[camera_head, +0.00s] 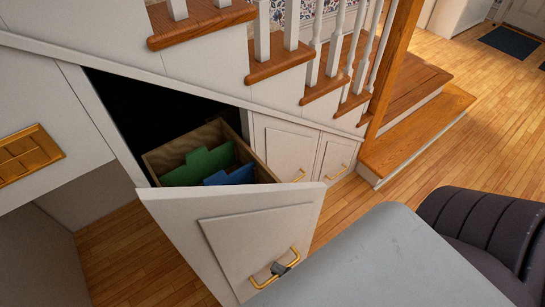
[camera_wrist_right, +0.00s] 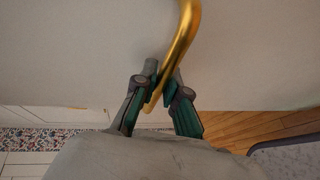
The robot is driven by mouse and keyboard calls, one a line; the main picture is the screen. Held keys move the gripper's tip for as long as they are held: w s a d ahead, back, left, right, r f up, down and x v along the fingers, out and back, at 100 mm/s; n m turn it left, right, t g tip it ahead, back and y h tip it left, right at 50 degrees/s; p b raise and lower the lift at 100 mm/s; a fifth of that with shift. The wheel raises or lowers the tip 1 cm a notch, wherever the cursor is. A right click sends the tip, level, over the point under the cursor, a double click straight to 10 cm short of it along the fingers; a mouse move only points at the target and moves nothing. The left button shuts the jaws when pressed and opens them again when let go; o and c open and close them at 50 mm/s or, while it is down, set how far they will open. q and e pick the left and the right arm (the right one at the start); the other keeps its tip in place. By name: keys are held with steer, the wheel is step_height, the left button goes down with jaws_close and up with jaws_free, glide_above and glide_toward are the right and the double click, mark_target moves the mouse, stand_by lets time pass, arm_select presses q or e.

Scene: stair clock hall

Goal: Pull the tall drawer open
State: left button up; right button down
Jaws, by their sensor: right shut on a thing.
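The tall drawer's white front panel (camera_head: 185,225) stands out from the white stair cabinet, under the slanted edge of the stairs. Behind the front, its wooden box (camera_head: 188,147) shows, with green folders (camera_head: 200,165) and a blue folder (camera_head: 232,176) inside. A dark opening lies behind the box. The gold bar handle (camera_head: 263,282) is low on the front. My right gripper (camera_head: 280,268) is at this handle. In the right wrist view its fingers (camera_wrist_right: 160,92) are shut around the gold bar (camera_wrist_right: 184,38). My left gripper is not in view.
A dark ribbed upholstered seat (camera_head: 480,225) stands at the right. Smaller closed cabinet doors (camera_head: 285,145) with gold handles are beyond the drawer. Wooden stairs with white balusters (camera_head: 335,45) rise above. Bare wood floor (camera_head: 435,155) lies beyond the bottom steps.

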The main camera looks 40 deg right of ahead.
steer(key=shift+s, duration=0.95)
steer(key=c, duration=1.2)
jaws_free()
steer(key=shift+d, duration=0.1)
steer(key=v, duration=1.2)
